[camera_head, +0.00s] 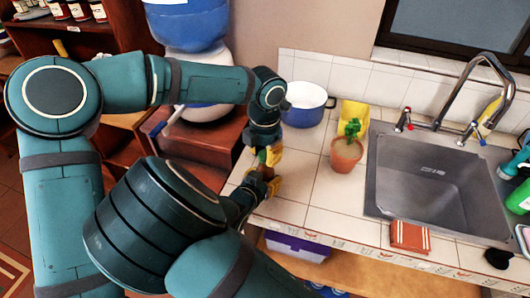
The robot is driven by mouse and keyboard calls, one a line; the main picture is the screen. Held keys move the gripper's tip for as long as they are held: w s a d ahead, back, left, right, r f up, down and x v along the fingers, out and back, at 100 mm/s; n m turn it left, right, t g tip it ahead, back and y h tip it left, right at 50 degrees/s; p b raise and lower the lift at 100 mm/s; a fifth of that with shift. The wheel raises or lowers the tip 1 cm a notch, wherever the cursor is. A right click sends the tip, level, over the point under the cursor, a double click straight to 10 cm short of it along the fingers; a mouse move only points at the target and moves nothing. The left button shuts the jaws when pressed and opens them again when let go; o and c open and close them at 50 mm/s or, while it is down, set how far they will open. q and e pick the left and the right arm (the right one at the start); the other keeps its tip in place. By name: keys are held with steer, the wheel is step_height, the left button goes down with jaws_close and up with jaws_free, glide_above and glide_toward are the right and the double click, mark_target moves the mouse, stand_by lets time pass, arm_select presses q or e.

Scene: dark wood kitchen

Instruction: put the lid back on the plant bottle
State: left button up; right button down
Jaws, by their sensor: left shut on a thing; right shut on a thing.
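My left gripper (270,156), with yellow fingertips, is above the tiled counter's left edge, shut on a small greenish thing that appears to be the lid (262,156). My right gripper (271,187) is just below it, shut on a small brownish thing that appears to be the plant bottle (266,172). The two grippers are very close together, one above the other. The fingers hide most of both things, and I cannot tell whether lid and bottle touch.
A potted green plant (346,155) stands on the counter (310,190), with a yellow container (355,112) behind it. A blue and white pot (305,108) stands at the back. The sink (430,178) is to the right. A red-brown cloth (410,236) lies at the front edge.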

arm_select(q)
steer(key=o, duration=0.7)
steer(key=shift+r, duration=0.15)
steer(key=shift+r, duration=2.15)
steer(key=shift+o, duration=0.2)
